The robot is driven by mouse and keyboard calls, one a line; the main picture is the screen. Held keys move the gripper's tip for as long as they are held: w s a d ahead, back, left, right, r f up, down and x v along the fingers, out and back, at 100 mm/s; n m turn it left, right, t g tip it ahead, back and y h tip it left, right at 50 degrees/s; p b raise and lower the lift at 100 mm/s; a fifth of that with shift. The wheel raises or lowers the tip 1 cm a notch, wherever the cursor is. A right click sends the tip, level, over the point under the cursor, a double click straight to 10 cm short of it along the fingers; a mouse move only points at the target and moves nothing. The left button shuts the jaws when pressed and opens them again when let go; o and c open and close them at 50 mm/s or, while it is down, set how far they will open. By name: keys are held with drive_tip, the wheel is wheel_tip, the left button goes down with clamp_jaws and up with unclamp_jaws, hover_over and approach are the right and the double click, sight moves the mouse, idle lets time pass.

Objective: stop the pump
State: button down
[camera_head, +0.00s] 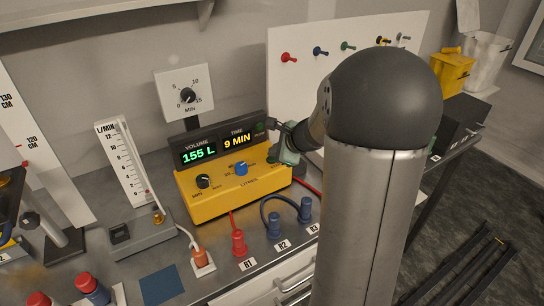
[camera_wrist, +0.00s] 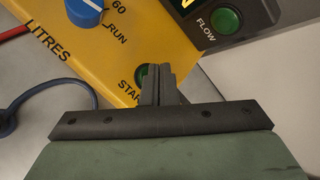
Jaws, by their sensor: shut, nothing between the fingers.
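The yellow pump box (camera_head: 230,190) stands on the bench, and its dark display (camera_head: 222,143) reads 155 L and 9 MIN. A blue knob (camera_head: 240,168) and a black knob (camera_head: 203,181) are on its front. In the wrist view the blue knob (camera_wrist: 86,10) is beside the marks 60 and RUN. A green button (camera_wrist: 141,74) labelled START is partly hidden by my fingers. A green FLOW light (camera_wrist: 226,20) is on the display housing. My gripper (camera_wrist: 158,72) is shut and empty, its tips over or right beside the START button; contact cannot be told. It also shows at the box's right end (camera_head: 276,155).
A timer dial (camera_head: 187,95) is behind.

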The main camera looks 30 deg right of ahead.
drive_tip(key=shift+r, duration=0.45)
wheel_tip(320, 180, up, 5)
drive_tip(key=p, duration=0.4)
idle(0.7)
drive_tip(key=s+a+n+g+y, duration=0.1)
drive_tip(key=s+a+n+g, duration=0.4)
drive_tip(key=s+a+n, duration=1)
drive_tip(key=s+a+f+n+g+h, duration=0.1)
drive_tip(key=s+n+g+h, duration=0.1)
drive_tip(key=s+n, duration=0.6)
drive_tip(key=s+h, duration=0.1)
drive_tip(key=s, duration=0.4)
drive_tip(key=shift+a+f+n+g, duration=0.2)
drive_tip(key=shift+a+n+g, duration=0.1)
drive_tip(key=shift+g, duration=0.1)
